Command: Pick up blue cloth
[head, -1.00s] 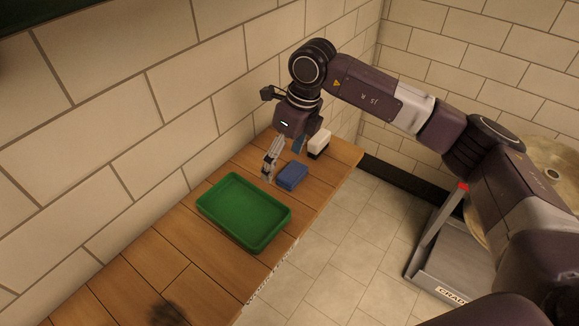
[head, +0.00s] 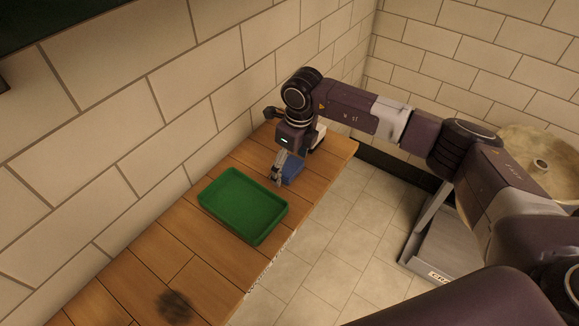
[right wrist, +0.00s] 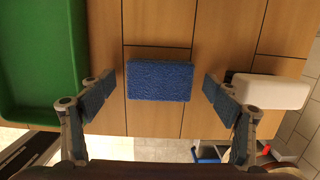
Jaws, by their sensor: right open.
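The blue cloth (head: 293,170) is a folded, textured rectangle lying flat on the wooden table, to the right of the green tray. In the right wrist view the cloth (right wrist: 159,80) lies centred ahead of the fingers. My right gripper (head: 280,178) is open and empty, pointing down over the cloth and partly covering it in the head view. In the right wrist view its fingertips (right wrist: 158,84) are spread to either side of the cloth, with gaps between them and its edges. My left gripper is not in view.
The green tray (head: 205,196) stands on the table (head: 195,265), left of the cloth. A white block with a dark underside (head: 319,136) stands close on the other side; it also shows in the wrist view (right wrist: 270,91). A tiled wall runs along the back. The table's front edge is near.

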